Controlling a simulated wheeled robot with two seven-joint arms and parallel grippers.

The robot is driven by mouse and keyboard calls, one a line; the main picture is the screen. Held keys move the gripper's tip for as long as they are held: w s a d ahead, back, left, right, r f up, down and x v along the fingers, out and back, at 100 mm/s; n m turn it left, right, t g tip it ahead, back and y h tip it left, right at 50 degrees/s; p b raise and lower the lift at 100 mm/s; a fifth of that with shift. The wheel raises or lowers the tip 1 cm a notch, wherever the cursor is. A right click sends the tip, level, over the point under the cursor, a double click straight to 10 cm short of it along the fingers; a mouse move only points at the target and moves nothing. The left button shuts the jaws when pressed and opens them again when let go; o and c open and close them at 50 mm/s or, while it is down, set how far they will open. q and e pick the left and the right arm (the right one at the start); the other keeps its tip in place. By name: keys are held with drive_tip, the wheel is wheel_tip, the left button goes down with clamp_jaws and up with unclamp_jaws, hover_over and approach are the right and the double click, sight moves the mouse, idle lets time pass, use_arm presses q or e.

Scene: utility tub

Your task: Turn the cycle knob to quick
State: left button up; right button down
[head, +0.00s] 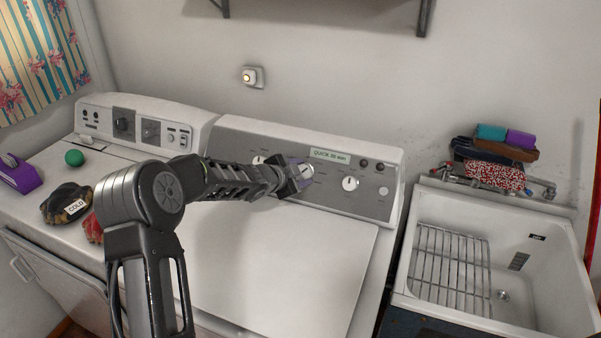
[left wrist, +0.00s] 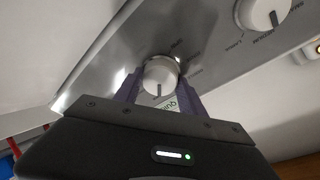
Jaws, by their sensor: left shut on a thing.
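The cycle knob (head: 306,171) is a white round dial on the grey control panel of the right-hand washer. My left gripper (head: 298,177) reaches it from the left and is shut on it. In the left wrist view the knob (left wrist: 160,76) sits between the two purple fingers (left wrist: 160,88), with a dark pointer line on its face. A green label reading "QUICK 30 min" (head: 330,155) is on the panel just above the knob in the head view. My right gripper is not in view.
Another white knob (head: 350,183) is to the right on the panel, and one (head: 259,160) to the left. The white washer lid (head: 290,265) is bare. A sink with a wire rack (head: 450,268) stands at the right.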

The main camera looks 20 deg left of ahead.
use_arm(q)
drive_tip(key=o, duration=1.4)
drive_tip(key=shift+c, duration=0.2)
drive_tip(key=shift+s, duration=0.1)
drive_tip(key=v, duration=0.7)
drive_tip(key=shift+s+r+b, duration=0.2)
drive_tip(key=shift+s+b, duration=0.05)
drive_tip(key=shift+b, duration=0.1)
